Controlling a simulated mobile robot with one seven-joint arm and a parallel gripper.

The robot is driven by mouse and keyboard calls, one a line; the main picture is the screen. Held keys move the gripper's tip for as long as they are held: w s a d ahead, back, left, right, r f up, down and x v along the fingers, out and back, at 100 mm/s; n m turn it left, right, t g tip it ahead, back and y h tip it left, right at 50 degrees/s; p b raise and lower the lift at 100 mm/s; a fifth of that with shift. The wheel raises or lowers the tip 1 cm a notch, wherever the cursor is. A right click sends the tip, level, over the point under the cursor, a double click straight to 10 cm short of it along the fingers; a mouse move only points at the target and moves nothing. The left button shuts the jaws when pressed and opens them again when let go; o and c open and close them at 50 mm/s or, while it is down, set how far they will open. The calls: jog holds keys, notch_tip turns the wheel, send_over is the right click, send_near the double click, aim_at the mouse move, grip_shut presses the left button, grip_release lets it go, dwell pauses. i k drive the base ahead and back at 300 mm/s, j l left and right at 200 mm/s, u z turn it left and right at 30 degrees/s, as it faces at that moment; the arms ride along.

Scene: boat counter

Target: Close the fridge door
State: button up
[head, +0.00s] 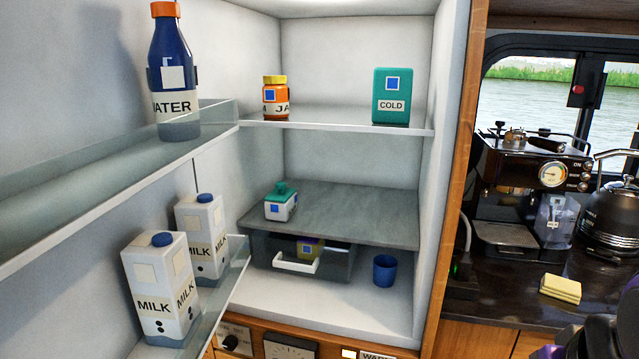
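The fridge door (60,60) stands open at the left, and I see its white inner face. Its upper clear shelf (60,205) holds a blue water bottle (173,75). Its lower shelf (222,290) holds two milk cartons (160,290), (201,237). The door's outer face and free edge are not visible. The open fridge interior (340,165) fills the middle. A dark and purple part, apparently of my arm, shows at the bottom right corner. My gripper's fingers cannot be made out there.
Inside are an orange jar (275,97), a teal COLD box (391,97), a small teal-topped container (281,203), a blue cup (384,270) and a slightly open drawer (297,262). On the right counter are a coffee machine (525,185), a kettle (608,215) and a yellow sponge (560,288).

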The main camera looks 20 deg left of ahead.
aim_at(86, 170)
jog(key=k+j+u, duration=0.1)
jog(key=j, duration=0.25)
jog(key=k+j+u, duration=0.1)
jog(key=j, duration=0.25)
jog(key=k+j, duration=0.25)
jog(key=j, duration=0.15)
jog(key=k+j+u, duration=0.15)
jog(key=j, duration=0.2)
jog(key=k+j+u, duration=0.1)
jog(key=j, duration=0.3)
jog(key=k+j+u, duration=0.1)
jog(key=j, duration=0.3)
